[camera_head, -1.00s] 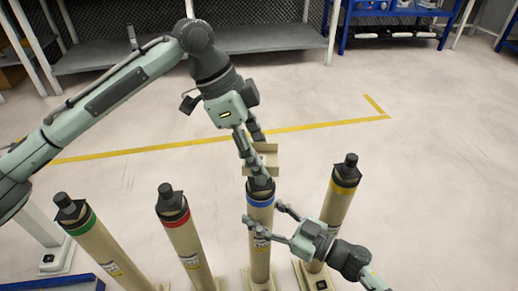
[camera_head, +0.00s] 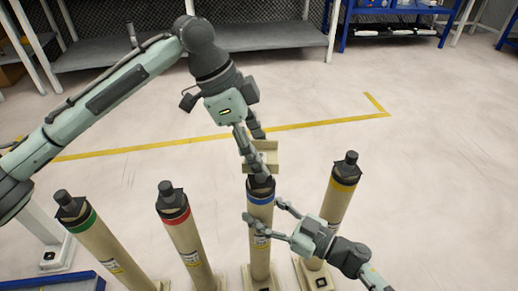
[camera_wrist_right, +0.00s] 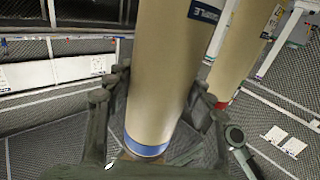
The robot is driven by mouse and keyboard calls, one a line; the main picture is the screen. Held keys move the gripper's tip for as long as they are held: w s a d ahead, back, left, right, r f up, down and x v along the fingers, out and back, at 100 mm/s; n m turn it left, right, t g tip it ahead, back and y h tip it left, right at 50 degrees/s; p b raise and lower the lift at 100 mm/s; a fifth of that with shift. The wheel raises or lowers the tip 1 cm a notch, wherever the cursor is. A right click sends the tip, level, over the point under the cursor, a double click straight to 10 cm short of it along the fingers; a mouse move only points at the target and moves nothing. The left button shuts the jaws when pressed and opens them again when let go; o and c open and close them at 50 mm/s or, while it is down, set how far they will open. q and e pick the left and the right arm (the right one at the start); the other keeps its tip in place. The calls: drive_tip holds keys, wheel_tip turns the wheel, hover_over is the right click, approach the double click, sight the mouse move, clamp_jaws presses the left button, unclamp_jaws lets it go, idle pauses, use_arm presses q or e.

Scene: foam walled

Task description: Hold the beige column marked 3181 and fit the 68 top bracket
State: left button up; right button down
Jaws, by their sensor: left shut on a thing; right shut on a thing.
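The beige column with a blue band (camera_head: 259,225) stands upright in the middle of a row in the head view. Its label's number is too small to read. My right gripper (camera_head: 262,212) is shut around it just below the band. The right wrist view shows this column (camera_wrist_right: 160,75) between the fingers, blue band at the bottom. My left gripper (camera_head: 257,155) is shut on a small beige bracket (camera_head: 268,147), close above the column's dark top. The fingers partly hide the bracket. I cannot tell whether bracket and column touch.
Similar columns stand with a green band (camera_head: 88,228), a red band (camera_head: 178,220) and a yellow band (camera_head: 342,188). The yellow-banded one is close to my right gripper. A blue-edged container (camera_head: 60,284) is at the lower left. Open floor and grey shelving (camera_head: 180,50) lie behind.

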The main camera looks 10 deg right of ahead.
use_arm(q)
drive_tip(key=shift+f, duration=1.55)
drive_tip(key=o, duration=1.3)
drive_tip(key=shift+r, duration=0.1)
drive_tip(key=v, duration=1.2)
use_arm(e)
drive_tip(key=c, duration=0.5)
unclamp_jaws()
drive_tip(key=shift+c, duration=0.2)
